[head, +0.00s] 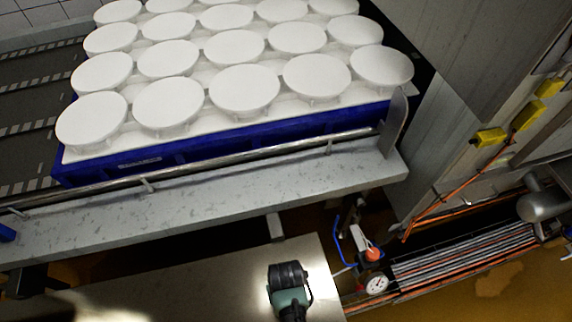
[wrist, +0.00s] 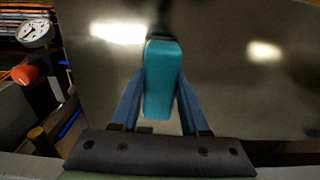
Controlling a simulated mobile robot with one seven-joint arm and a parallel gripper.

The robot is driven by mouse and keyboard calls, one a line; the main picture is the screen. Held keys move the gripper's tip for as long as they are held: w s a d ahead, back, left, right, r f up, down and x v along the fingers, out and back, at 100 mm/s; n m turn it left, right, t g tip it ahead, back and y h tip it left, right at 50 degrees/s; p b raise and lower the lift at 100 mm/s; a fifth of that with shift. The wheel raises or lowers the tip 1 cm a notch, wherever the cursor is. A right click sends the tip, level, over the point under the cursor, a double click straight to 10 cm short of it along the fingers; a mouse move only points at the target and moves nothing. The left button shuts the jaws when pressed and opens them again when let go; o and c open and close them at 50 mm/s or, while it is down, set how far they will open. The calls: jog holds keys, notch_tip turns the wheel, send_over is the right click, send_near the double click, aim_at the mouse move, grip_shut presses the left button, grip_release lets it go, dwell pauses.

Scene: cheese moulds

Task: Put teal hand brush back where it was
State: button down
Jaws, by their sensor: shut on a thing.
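The teal hand brush (wrist: 163,88) shows in the middle of the wrist view as a smooth teal block, its far end dark and hard to make out. My gripper (wrist: 160,76) is shut on it, with one blue finger along each side. Below the brush is a dull, smooth metal surface (wrist: 222,92) with bright reflections. I cannot tell whether the brush touches this surface. Its bristles are not visible. In the head view a dark ribbed and green part, apparently of my arm, shows at the bottom; the fingers and brush cannot be made out there.
A metal tabletop (head: 215,270) lies at the front, mostly bare. Behind it, a railed ledge (head: 200,205) carries a blue crate (head: 215,142) with several white round moulds (head: 245,90). Right of the tabletop are a gauge (head: 376,284), an orange knob (head: 373,254) and pipes (head: 465,255).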

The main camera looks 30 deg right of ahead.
jog(key=shift+f, duration=0.2)
jog(key=shift+c, duration=2.1)
grip_release()
